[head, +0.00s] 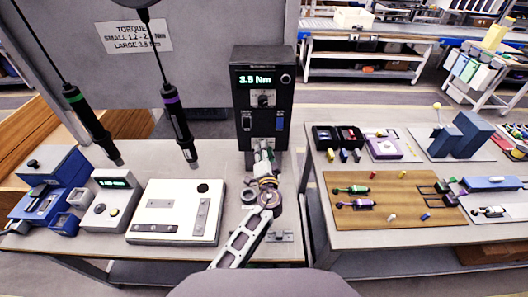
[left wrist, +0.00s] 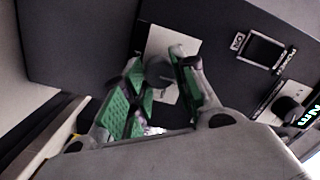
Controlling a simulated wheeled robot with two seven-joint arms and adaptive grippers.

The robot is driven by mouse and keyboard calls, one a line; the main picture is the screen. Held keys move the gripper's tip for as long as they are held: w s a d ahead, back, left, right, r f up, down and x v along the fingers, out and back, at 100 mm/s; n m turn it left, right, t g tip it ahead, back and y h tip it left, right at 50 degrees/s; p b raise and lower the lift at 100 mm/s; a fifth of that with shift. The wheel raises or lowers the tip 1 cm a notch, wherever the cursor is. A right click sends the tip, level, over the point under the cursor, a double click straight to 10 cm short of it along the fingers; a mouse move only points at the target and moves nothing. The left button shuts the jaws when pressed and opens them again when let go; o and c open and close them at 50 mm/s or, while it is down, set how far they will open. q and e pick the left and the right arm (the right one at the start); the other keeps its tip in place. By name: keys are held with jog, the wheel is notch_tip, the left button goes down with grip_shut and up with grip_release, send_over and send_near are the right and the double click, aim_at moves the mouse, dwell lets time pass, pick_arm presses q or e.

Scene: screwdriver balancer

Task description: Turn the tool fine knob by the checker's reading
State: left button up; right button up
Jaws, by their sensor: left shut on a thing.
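My left gripper (head: 262,152) is at the lower front of the checker. In the left wrist view its green-padded fingers (left wrist: 157,90) are shut on a grey round knob (left wrist: 158,71) in front of a pale plate. The fingers hide part of the knob, and its marks cannot be read. Two screwdrivers hang from cords: one with a green ring (head: 90,124) and one with a purple ring (head: 179,122). My right gripper is not in view.
A wall sign (head: 134,36) lists small and large torque values. Left of the checker are a white plate fixture (head: 165,226), a grey box with a green display (head: 108,204) and blue fixtures (head: 50,170). A second table (head: 350,230) stands right, across a gap.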

pick_arm(q)
jog(key=shift+d+m+b, duration=0.1)
jog(key=shift+m+b, duration=0.2)
jog(key=shift+m, duration=0.2)
jog(key=shift+f+m+b, duration=0.15)
jog(key=shift+m+b, duration=0.65)
jog(key=shift+m, duration=1.7)
jog(key=o, duration=1)
jog(key=shift+o, duration=0.2)
jog(key=shift+t, duration=0.3)
